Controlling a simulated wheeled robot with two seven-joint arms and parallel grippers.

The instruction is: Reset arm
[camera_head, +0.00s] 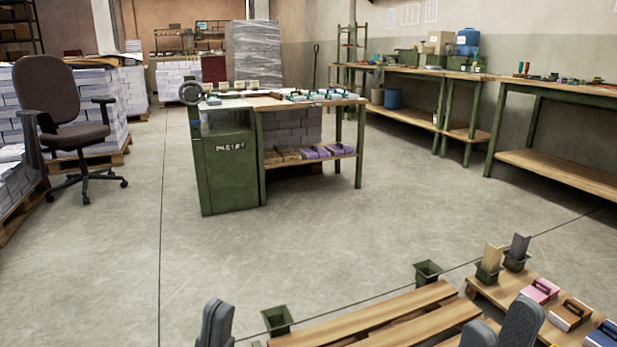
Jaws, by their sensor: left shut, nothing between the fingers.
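My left gripper (216,318) is at the bottom edge, left of the slatted wooden pallet (390,318). Its dark grey fingers are together with nothing between them. My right gripper (501,318) is at the bottom edge on the right, in front of the pallet's right end. Its two dark grey fingers stand apart, with nothing seen between them. The lower parts of both grippers are cut off by the frame.
Green bins (428,273) stand by the pallet. A second wooden board (480,291) bears colored boxes at the right. A workbench (265,101) with a green cabinet (228,165) stands ahead. A chair (62,105) is at left. The middle floor (270,250) is clear.

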